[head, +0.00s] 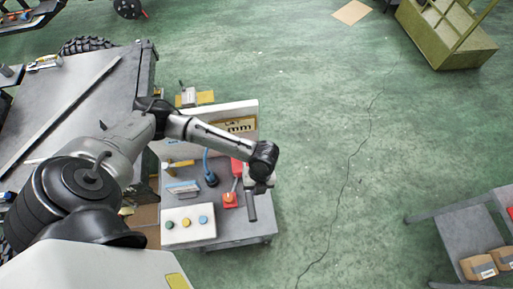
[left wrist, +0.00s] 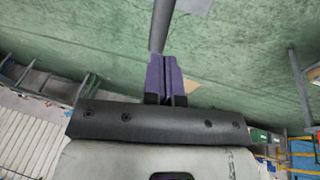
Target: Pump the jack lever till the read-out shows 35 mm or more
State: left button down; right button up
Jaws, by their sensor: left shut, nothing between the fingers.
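The read-out panel (head: 241,126) stands at the back of the grey bench; "mm" shows on it, but my arm covers part of it and I cannot read a number. A red jack (head: 230,199) sits on the bench. A dark lever bar (head: 251,207) shows beside it at the bench's right edge. My left gripper (head: 259,186) is just above this bar, its fingers mostly hidden by the wrist. In the left wrist view its purple fingers (left wrist: 165,58) are shut and empty, with a grey bar (left wrist: 160,25) right at or beyond their tips; contact is unclear. My right gripper is out of view.
A white box with coloured buttons (head: 188,225) stands at the bench front. A larger grey table (head: 75,90) is at left.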

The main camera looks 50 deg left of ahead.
aim_at(251, 204)
pick_arm(q)
jog(key=p+x, duration=0.1)
jog(key=x, duration=0.7)
jog(key=shift+s+f, duration=0.1)
jog(key=shift+f, duration=0.1)
